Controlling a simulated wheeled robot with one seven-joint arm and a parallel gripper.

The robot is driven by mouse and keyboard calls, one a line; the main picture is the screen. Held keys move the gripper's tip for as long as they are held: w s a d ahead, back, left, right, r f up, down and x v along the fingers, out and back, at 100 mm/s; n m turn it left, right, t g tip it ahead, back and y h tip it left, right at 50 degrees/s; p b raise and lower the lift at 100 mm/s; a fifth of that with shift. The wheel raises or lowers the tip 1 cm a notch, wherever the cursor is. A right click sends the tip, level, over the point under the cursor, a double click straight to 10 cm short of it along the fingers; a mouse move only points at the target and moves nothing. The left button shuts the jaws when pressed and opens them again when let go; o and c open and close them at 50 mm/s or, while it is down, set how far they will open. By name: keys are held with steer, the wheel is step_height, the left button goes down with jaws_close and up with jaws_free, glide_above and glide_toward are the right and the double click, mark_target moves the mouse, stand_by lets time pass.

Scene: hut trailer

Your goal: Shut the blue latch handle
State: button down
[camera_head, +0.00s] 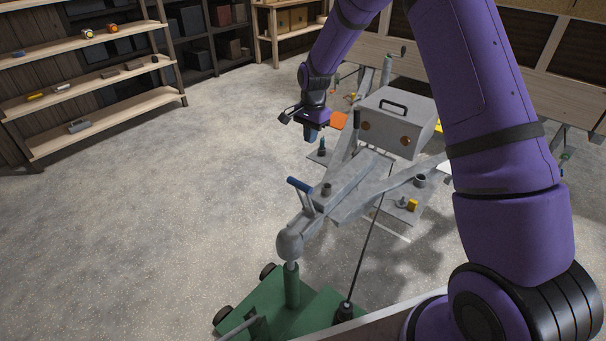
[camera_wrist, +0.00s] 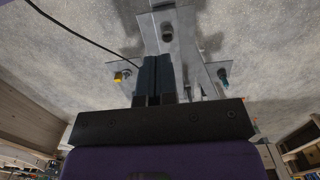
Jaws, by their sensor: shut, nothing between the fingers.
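The blue latch handle (camera_head: 300,185) stands raised and tilted on top of the grey coupler (camera_head: 296,230) at the front end of the trailer tongue. The rounded coupler nose sits at the top of a green post (camera_head: 291,288). My gripper (camera_head: 311,137) is above and behind the handle, over the trailer frame, apart from the handle. Its dark fingers point down and are shut with nothing between them. In the wrist view the shut fingers (camera_wrist: 157,70) cover part of the grey frame. I cannot make out the blue handle in that view.
A grey box (camera_head: 398,118) with a black handle stands on the frame behind the tongue. A green wheeled base (camera_head: 275,310) carries the post. A black cable (camera_head: 366,246) runs beside the tongue. Shelves (camera_head: 95,85) stand at the left; the floor between is clear.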

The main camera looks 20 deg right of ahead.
glide_toward(298, 183)
steer(key=w+d+f, duration=0.3)
steer(key=d+f, duration=0.1)
steer(key=f, duration=0.1)
steer(key=s+a+f, duration=0.2)
steer(key=shift+a+f, duration=0.2)
steer(key=shift+f, duration=0.1)
steer(key=shift+s+a, duration=0.1)
steer(key=shift+a, duration=0.05)
steer(key=shift+s+a+f+t+h, duration=0.15)
steer(key=shift+s+a+h, duration=0.15)
steer(key=shift+a, duration=0.15)
steer(key=shift+s+a+f+t+h, duration=0.1)
steer(key=shift+s+a+t+h, duration=0.15)
steer(key=shift+a, duration=0.2)
steer(key=s+a+f+t+h, duration=0.4)
steer(key=s+a+f+h, duration=0.2)
steer(key=a+f, duration=0.5)
steer(key=shift+s+a+f+h, duration=0.4)
steer(key=shift+s+f, duration=0.65)
steer(key=shift+f, duration=0.7)
